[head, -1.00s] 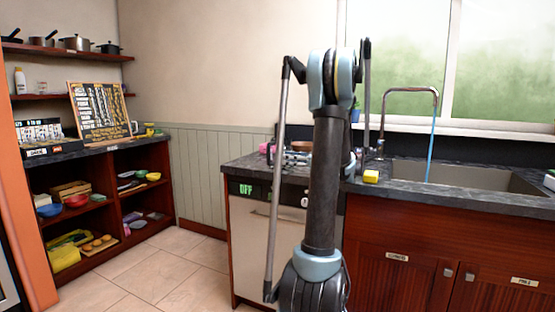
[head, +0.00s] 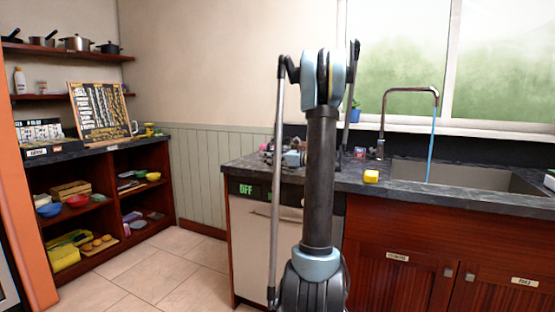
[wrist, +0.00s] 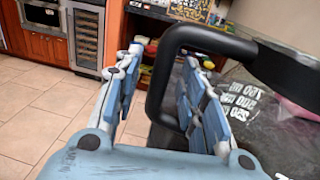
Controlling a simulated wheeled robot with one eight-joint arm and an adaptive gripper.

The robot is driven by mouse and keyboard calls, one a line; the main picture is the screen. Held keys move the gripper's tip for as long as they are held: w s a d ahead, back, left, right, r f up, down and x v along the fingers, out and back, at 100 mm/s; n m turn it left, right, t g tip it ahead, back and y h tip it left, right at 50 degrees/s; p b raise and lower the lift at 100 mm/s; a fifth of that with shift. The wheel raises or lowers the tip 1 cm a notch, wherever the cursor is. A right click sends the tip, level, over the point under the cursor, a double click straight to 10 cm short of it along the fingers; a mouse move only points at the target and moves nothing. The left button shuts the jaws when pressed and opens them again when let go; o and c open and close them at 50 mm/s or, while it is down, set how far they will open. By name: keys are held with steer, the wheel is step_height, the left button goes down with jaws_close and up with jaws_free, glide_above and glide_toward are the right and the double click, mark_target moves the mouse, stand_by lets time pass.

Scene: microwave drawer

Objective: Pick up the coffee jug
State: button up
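The coffee jug shows close up at the right of the wrist view, with a black handle (wrist: 160,88), a dark lid (wrist: 285,70) and a clear body with white lettering (wrist: 248,98). My gripper (wrist: 163,62) is open, with one blue-grey finger on each side of the handle. A gap shows between the left finger and the handle. The right finger lies between the handle and the jug's body; I cannot tell whether it touches. In the head view my gripper (head: 288,157) is over the left end of the counter, and my arm hides the jug.
The dark counter (head: 400,186) holds a yellow sponge (head: 371,176), a small red item (head: 360,152) and a sink (head: 465,175) with running tap (head: 412,91). A dishwasher (head: 250,240) is below. Shelves (head: 100,190) stand at the left, with open tiled floor (head: 170,265) between.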

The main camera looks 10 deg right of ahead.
jaws_close()
steer(key=shift+r, duration=0.1)
